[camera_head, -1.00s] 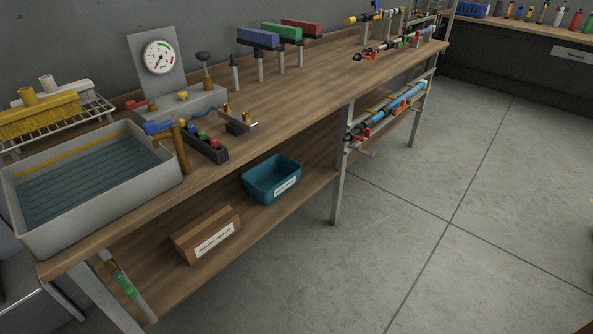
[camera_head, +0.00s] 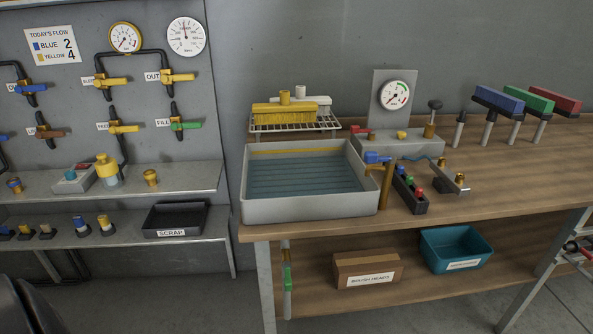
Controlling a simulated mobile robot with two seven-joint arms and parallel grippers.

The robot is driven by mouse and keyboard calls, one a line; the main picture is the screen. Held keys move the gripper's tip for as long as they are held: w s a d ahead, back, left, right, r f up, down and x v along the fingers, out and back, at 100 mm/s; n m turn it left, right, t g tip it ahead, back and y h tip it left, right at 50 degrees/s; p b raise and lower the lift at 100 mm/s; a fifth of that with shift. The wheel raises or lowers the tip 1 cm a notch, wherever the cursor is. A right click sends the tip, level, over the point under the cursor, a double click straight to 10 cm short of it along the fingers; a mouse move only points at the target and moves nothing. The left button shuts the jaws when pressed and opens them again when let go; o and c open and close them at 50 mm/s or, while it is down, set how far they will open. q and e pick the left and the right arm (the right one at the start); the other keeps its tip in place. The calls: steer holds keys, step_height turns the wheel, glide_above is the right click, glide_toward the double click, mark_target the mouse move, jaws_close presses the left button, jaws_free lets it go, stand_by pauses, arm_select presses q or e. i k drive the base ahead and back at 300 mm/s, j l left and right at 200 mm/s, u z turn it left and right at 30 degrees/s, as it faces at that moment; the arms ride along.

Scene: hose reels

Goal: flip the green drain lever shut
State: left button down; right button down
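A vertical pipe under the grey water tank (camera_head: 310,208) carries a green part (camera_head: 288,279), which looks like the drain lever. It sits below the bench top near the front left bench leg. It is small here, and I cannot tell whether it is open or shut. Another green lever (camera_head: 186,125) is on the wall panel at the left, beside a label that seems to read FILL; it lies about level. Neither of my grippers is in view.
The tank holds water and stands on the bench's left end. A brown box (camera_head: 367,270) and a teal bin (camera_head: 456,250) are on the lower shelf. A black SCRAP tray (camera_head: 174,219) is on the left shelf unit. Some floor shows in front.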

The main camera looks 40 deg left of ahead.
mark_target(287, 264)
steer(key=u, duration=1.15)
